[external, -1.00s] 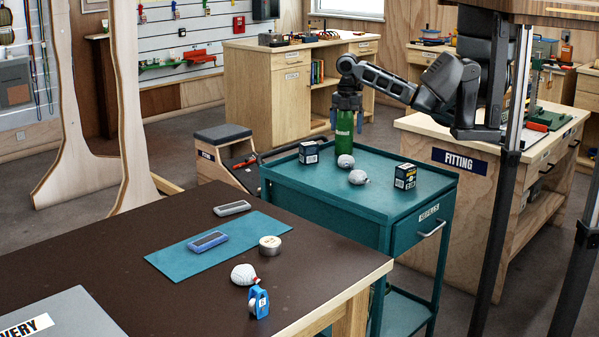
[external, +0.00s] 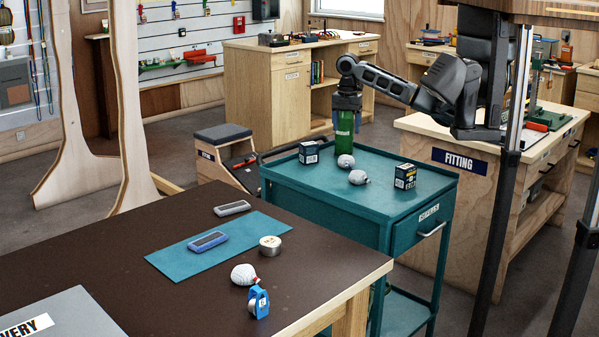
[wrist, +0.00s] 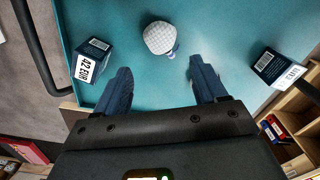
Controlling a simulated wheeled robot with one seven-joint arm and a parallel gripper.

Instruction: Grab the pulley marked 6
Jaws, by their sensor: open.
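A blue pulley (external: 258,301) stands on the brown table in the external view, near its front right edge, against a white rope ball (external: 244,274). Its mark is too small to read. The pulley is not in the wrist view.
One ball also shows in the wrist view (wrist: 158,37).

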